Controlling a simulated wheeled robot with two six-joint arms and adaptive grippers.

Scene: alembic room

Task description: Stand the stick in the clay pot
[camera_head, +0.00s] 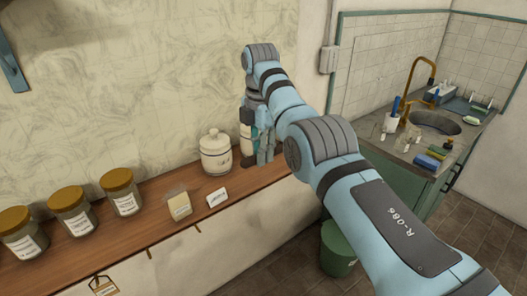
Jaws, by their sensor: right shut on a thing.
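My right gripper (264,160) points down over the right part of the wooden shelf, in front of a second pale jar (246,132). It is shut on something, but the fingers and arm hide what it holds. I cannot tell whether it touches that pale jar. I cannot make out a stick or a clay pot in this view. My left gripper is not in view.
The shelf (150,226) holds a lidded white jar (215,155), a pale yellow block (179,205), a white label card (216,198) and several brown-lidded glass jars (72,211). A green bin (338,250) stands on the floor. A sink counter (392,152) is at right.

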